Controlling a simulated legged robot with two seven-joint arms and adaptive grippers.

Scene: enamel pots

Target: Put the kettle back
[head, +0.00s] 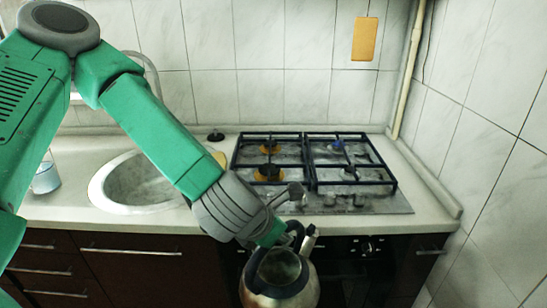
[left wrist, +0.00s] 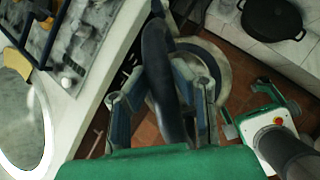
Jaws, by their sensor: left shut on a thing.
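The kettle (head: 281,290) is a metal vessel with a dark round rim, at the bottom of the head view in front of the counter edge. Its lower part is cut off by the frame. My left gripper (head: 287,236) is shut on its handle at the top. In the left wrist view the fingers of my left gripper (left wrist: 165,105) stand on both sides of the long dark handle (left wrist: 160,65), with part of the kettle's round top (left wrist: 208,58) beyond. The gas stove (head: 312,165) has dark grates and no kettle on it.
A round sink (head: 105,192) is left of the stove, with a cup (head: 45,178) at far left. Tiled walls bound the back and right. Dark cabinets (head: 130,272) are below the counter. In the left wrist view, a black pot (left wrist: 272,17) sits on a white tiled surface.

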